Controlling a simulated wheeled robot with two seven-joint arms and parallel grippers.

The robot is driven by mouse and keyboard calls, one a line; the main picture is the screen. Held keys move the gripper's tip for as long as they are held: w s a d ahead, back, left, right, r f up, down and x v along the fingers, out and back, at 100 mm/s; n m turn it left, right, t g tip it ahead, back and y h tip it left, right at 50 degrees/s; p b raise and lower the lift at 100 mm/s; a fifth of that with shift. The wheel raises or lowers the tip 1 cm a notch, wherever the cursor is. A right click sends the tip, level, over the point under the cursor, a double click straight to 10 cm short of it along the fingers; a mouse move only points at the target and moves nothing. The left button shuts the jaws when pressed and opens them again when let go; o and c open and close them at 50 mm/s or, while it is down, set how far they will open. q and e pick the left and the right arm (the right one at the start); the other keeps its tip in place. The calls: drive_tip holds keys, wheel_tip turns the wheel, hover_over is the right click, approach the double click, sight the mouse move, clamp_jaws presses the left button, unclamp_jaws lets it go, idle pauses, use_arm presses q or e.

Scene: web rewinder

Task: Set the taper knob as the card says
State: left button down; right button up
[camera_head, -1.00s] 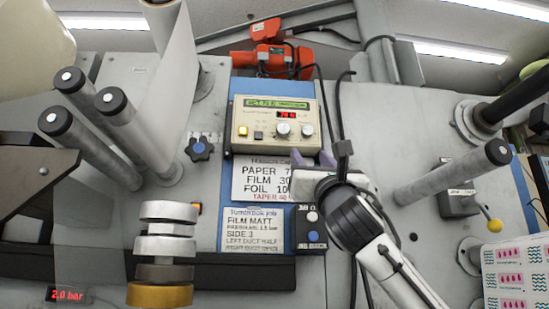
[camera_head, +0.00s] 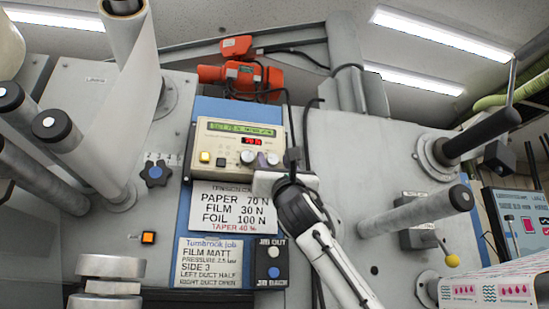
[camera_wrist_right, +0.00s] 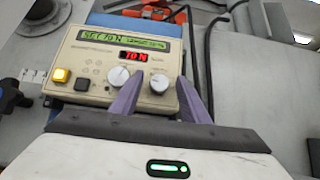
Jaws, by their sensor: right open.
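The controller box (camera_head: 233,145) is cream with a green text display, a red readout of 70 N and two silver knobs. The left knob (camera_wrist_right: 119,77) is just outside my left finger. The right knob (camera_wrist_right: 159,84) sits between the fingers of my right gripper (camera_wrist_right: 157,98), which is open; I cannot tell whether either finger touches it. In the head view the right gripper (camera_head: 279,161) is at the box's lower right. The knob labels are too small to read. The card (camera_head: 233,208) below reads PAPER 70 N, FILM 30 N, FOIL 100 N, TAPER 40 %. My left gripper is out of view.
A lit yellow button (camera_wrist_right: 60,77) and a dark button are on the box's left. A job card (camera_head: 208,262) and a jib button box (camera_head: 271,264) are below.

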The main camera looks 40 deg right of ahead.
drive_tip(key=c, duration=1.1)
drive_tip(key=shift+o, duration=0.2)
drive_tip(key=shift+w+m+h, duration=0.1)
drive_tip(key=shift+m+h, duration=0.4)
drive_tip(key=shift+m, duration=0.2)
drive_tip(key=m+g+h, duration=0.1)
drive_tip(key=m, duration=0.1)
drive_tip(key=m+g+h, duration=0.1)
drive_tip(key=m, duration=0.1)
drive_tip(key=shift+w+a+g+h, duration=0.1)
drive_tip(key=shift+a+g+h, duration=0.1)
drive_tip(key=shift+g+h, duration=0.2)
drive_tip(key=shift+a+m+g+h, duration=0.1)
drive_tip(key=shift+m+g+h, duration=1.05)
drive_tip(key=shift+m+g, duration=0.95)
drive_tip(key=shift+a+m+g+h, duration=0.1)
drive_tip(key=shift+m+g+h, duration=1.3)
drive_tip(key=shift+m, duration=1.1)
drive_tip(key=shift+d+m+g+y, duration=0.1)
drive_tip(key=shift+m+g+y, duration=0.2)
drive_tip(key=shift+g, duration=0.2)
drive_tip(key=o, duration=1.1)
drive_tip(key=shift+c, duration=0.2)
